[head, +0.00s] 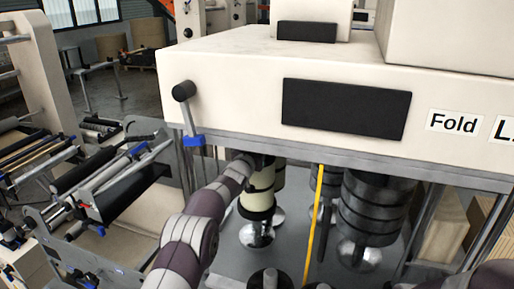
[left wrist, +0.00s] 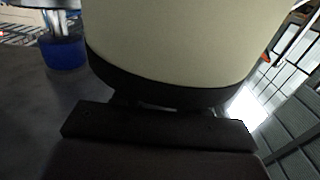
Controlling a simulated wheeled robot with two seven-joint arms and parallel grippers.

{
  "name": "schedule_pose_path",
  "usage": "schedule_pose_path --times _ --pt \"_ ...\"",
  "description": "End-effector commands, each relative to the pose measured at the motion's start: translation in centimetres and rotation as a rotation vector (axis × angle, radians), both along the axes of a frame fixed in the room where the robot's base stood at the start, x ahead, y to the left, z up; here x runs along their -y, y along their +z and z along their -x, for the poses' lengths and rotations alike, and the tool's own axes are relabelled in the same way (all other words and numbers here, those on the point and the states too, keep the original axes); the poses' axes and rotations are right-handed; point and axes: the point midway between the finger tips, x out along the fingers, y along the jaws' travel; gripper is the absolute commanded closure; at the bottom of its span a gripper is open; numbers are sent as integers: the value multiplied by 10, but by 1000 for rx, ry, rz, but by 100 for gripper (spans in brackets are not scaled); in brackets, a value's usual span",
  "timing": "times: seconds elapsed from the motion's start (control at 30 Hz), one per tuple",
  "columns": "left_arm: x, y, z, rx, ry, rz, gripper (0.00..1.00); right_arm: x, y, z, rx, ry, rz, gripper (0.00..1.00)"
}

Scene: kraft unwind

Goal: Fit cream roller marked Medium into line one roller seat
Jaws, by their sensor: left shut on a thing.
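A cream roller (head: 257,203) with black bands stands upright under the machine's cream housing, above a shiny round metal base (head: 256,235). I cannot tell whether it touches that base. No Medium marking is readable, and I cannot tell which part is the line one seat. My left gripper (head: 250,163) reaches in from the left at the roller's upper part; its fingers are mostly hidden. In the left wrist view, the cream roller (left wrist: 185,40) with a dark band fills the top, close against the dark gripper (left wrist: 160,125), which is shut on it. My right gripper is out of view.
The cream housing (head: 225,75) with "Fold" lettering overhangs the work space. A stack of dark rollers (head: 375,205) stands right of the cream roller, with a yellow vertical strip (head: 314,225) between. A roller frame (head: 105,185) stands at left.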

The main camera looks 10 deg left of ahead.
Motion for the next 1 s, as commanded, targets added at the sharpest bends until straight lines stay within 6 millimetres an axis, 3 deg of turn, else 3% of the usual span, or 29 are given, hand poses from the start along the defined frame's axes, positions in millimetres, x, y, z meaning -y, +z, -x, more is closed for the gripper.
schedule_pose_path --times 0.27,0.3,0.37,0.57,0.63,1.0 --pt "0 5 0 10 -1 1 100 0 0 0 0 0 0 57" --pt "0 5 0 9 -1 1 44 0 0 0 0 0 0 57" --pt "0 5 0 8 -1 1 28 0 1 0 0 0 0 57" --pt "0 2 0 4 0 1 28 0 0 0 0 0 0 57" --pt "0 -3 0 -6 0 -1 11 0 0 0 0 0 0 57" --pt "0 0 0 -1 0 0 11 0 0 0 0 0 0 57"
